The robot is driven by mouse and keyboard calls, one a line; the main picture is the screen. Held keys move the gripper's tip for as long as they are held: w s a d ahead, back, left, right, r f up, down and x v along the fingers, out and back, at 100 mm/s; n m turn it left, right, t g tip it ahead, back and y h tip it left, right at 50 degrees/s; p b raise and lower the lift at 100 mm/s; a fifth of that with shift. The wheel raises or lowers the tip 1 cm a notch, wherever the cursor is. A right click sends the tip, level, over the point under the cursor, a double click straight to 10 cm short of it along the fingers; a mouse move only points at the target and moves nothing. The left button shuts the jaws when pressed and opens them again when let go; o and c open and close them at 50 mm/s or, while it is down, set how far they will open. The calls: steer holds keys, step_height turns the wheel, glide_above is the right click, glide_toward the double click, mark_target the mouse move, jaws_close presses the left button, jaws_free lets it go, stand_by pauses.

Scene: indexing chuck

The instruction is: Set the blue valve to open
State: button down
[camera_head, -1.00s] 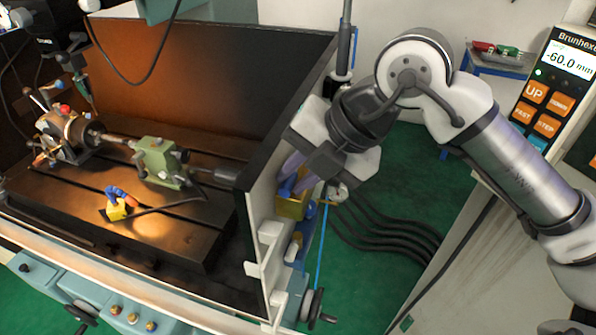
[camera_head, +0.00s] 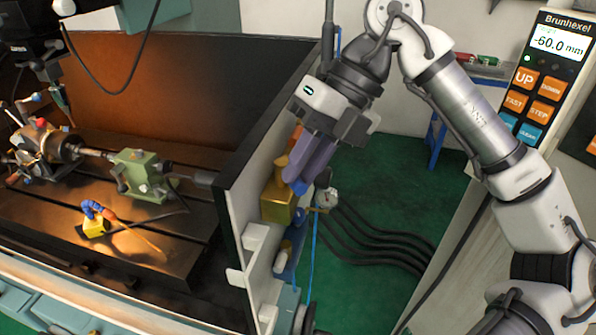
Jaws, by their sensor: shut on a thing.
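A brass-yellow valve block (camera_head: 277,203) is mounted on the outer right side of the machine's pale wall. A small blue part (camera_head: 299,187), which looks like the blue valve's handle, shows at the block's right side by my fingertips. My gripper (camera_head: 300,178) comes down from the upper right. Its purple fingers are shut on the blue handle, and they hide most of it. I cannot read the valve's setting from this view.
The pale enclosure wall (camera_head: 236,210) stands just left of the valve. A round gauge-like fitting (camera_head: 327,198) and black hoses (camera_head: 380,243) lie to the right and below. A control pendant (camera_head: 546,85) stands at the right. Green floor is free beyond the hoses.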

steer(key=shift+w+d+r+n+g+h+p, duration=0.15)
steer(key=shift+w+n+g+h+p, duration=0.5)
steer(key=shift+n, duration=0.9)
steer(key=shift+w+d+f+n+g+h+p, duration=0.1)
steer(key=shift+w+d+n+g+h+p, duration=0.15)
steer(key=shift+w+n+g+h+p, duration=0.85)
steer(key=shift+s+d+r+n+t+h+p, duration=0.2)
steer(key=shift+n+p, duration=0.35)
steer(key=shift+n, duration=1.4)
steer(key=shift+w+f+g, duration=0.1)
steer(key=shift+f+g, duration=0.05)
steer(key=shift+g, duration=0.1)
steer(key=c, duration=1.6)
jaws_free()
